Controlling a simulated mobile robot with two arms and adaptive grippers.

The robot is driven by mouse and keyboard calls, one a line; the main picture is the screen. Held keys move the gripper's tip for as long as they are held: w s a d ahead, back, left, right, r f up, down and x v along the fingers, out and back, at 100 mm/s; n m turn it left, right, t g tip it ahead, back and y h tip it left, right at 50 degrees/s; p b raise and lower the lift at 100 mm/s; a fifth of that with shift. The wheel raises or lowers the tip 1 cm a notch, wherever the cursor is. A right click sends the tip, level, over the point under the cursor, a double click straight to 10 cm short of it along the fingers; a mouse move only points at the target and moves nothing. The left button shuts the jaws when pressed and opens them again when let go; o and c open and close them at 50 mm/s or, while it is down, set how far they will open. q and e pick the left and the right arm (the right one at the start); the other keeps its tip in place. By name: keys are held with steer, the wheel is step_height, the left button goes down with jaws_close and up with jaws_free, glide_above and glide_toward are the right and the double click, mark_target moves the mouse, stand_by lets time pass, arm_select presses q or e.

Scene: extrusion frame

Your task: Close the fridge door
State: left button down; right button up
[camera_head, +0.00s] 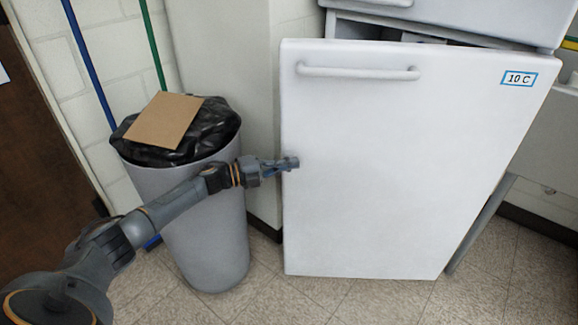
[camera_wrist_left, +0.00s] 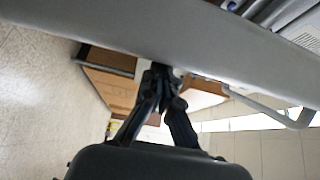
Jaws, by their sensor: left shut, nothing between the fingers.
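The white fridge door (camera_head: 400,170) stands ajar in the head view, its left edge swung out from the fridge body (camera_head: 450,18). A dark gap shows along its top. Its bar handle (camera_head: 358,72) is at the upper left, and a "10 C" label is at the upper right. My left gripper (camera_head: 291,163) is shut and empty at the door's left edge, below the handle; I cannot tell whether it touches. In the left wrist view the gripper (camera_wrist_left: 163,80) meets the grey band of the door edge (camera_wrist_left: 130,30), with the handle (camera_wrist_left: 265,108) to the right. My right gripper is not in view.
A grey bin (camera_head: 205,225) with a black bag stands left of the fridge, under my left arm. A brown cardboard piece (camera_head: 164,121) lies on top of it. Blue and green poles lean on the wall behind. The tiled floor (camera_head: 320,297) before the door is clear.

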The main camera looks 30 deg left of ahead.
mark_target(290, 137)
arm_select(q)
step_height(290, 137, up, 9)
steer(key=shift+f, duration=0.15)
steer(key=shift+d, duration=0.1)
steer(key=s+d+f+n+t+y, duration=0.1)
steer(key=d+f+n+t+y, duration=0.2)
steer(key=d, duration=0.5)
steer(key=s+d+f+n+t+y, duration=0.1)
steer(key=s+d+f+t+y, duration=0.2)
steer(key=d, duration=0.5)
steer(key=s+a+f+n+g+y+p, duration=0.2)
steer(key=s+a+f+n+y, duration=0.1)
steer(key=s+a+n+y, duration=0.9)
steer(key=w, duration=0.5)
steer(key=w+a+m+y, duration=0.1)
steer(key=w, duration=0.3)
steer(key=w+a+m+y, duration=0.1)
steer(key=w, duration=0.4)
steer(key=shift+w+f, duration=0.1)
steer(key=shift+w, duration=0.25)
steer(key=shift+w+a, duration=0.25)
steer(key=shift+w, duration=0.35)
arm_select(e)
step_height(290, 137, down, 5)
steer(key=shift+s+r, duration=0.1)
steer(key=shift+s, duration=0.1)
